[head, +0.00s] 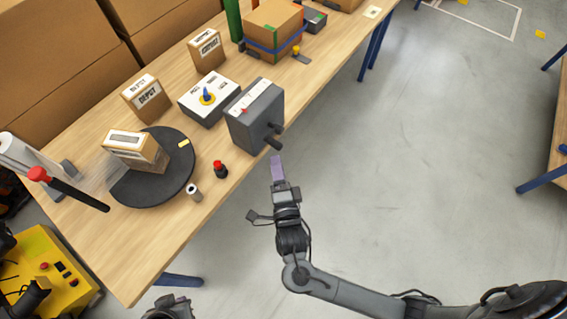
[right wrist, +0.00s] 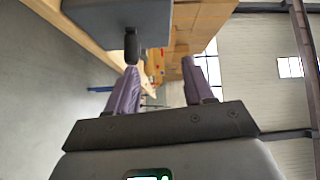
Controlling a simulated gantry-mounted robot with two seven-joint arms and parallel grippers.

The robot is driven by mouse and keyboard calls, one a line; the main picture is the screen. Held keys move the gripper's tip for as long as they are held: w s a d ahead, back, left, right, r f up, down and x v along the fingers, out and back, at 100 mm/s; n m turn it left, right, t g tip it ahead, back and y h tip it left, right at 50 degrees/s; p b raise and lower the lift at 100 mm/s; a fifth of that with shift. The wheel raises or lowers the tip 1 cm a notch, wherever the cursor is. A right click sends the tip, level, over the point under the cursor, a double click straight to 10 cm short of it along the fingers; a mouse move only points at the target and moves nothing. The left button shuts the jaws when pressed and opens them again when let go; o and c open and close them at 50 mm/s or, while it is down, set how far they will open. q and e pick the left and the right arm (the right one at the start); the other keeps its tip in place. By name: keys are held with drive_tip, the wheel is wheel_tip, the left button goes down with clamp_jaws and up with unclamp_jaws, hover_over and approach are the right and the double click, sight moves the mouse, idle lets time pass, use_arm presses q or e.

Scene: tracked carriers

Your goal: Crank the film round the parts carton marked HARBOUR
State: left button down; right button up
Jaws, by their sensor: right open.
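A brown carton (head: 136,148) with a white label stands on the black turntable (head: 160,195); its lettering is too small to read here. Clear film stretches to it from the white film roll (head: 20,157) at the left. The grey crank box (head: 254,116) stands at the table's near edge, its dark handle (head: 273,139) sticking out over the edge. My right gripper (head: 278,168), with purple fingers, is open and empty just off the handle. In the right wrist view the handle (right wrist: 131,45) is ahead of the left finger. My left gripper's jaws are not seen.
A grey box with a blue knob (head: 208,100) and DEPOT carton (head: 146,98) stand behind.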

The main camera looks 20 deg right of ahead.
drive_tip(key=b, duration=0.6)
approach(274, 144)
drive_tip(key=f, duration=0.1)
drive_tip(key=shift+m, duration=0.4)
drive_tip(key=b+x, duration=0.2)
drive_tip(key=x, duration=0.8)
drive_tip(key=shift+w+d, duration=0.1)
drive_tip(key=shift+w, duration=0.3)
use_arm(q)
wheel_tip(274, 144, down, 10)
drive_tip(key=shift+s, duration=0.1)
